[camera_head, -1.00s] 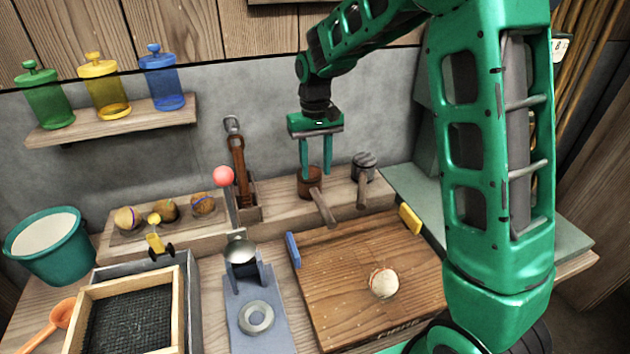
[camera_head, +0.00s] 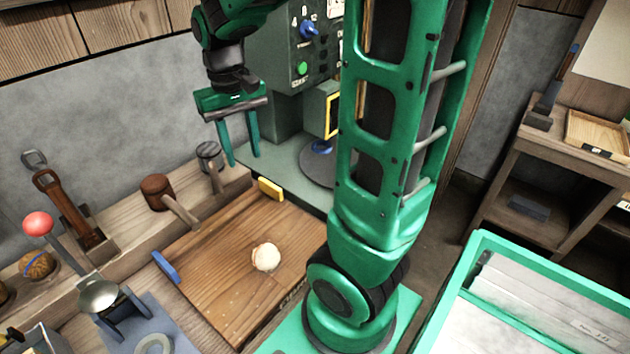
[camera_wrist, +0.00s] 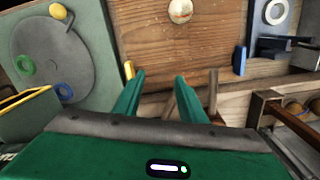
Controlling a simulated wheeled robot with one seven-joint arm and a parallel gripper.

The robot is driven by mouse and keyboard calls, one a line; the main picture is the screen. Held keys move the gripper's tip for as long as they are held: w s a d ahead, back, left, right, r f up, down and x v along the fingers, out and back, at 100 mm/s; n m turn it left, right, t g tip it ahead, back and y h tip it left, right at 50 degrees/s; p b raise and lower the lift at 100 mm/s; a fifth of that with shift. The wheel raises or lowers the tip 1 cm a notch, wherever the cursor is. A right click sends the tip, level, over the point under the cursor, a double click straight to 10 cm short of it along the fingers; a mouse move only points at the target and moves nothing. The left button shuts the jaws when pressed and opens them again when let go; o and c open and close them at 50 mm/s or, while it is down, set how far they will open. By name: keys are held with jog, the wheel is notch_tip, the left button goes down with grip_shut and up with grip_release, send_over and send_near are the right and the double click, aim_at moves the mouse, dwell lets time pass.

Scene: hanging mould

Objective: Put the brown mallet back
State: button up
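The brown mallet (camera_head: 157,190) rests on the wooden ledge behind the board, its handle pointing toward the board. In the wrist view its handle (camera_wrist: 213,92) shows to the right of my fingers, and its head is mostly hidden. A second mallet with a grey head (camera_head: 209,153) lies to its right on the ledge. My gripper (camera_head: 242,161) is open and empty, to the right of the brown mallet and apart from it. In the wrist view my two fingers (camera_wrist: 160,76) are spread with nothing held between them.
A wooden board (camera_head: 215,270) with a round ball (camera_head: 265,257) lies in front of the ledge. A green machine (camera_head: 290,80) with knobs stands behind my gripper. A wooden rack with a tool (camera_head: 85,235) is left of the brown mallet. A green-rimmed crate (camera_head: 470,265) stands at lower right.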

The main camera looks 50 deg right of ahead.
jog(key=s+d+f+m, duration=0.1)
jog(key=s+d, duration=0.1)
jog(key=s, duration=0.7)
jog(key=s+d+f+m, duration=0.1)
jog(key=s+d+m, duration=0.1)
jog(key=s, duration=0.7)
jog(key=shift+s, duration=0.35)
jog(key=shift+w+f, duration=0.25)
jog(key=shift+w, duration=0.4)
jog(key=shift+s, duration=0.1)
jog(key=shift+c, duration=0.7)
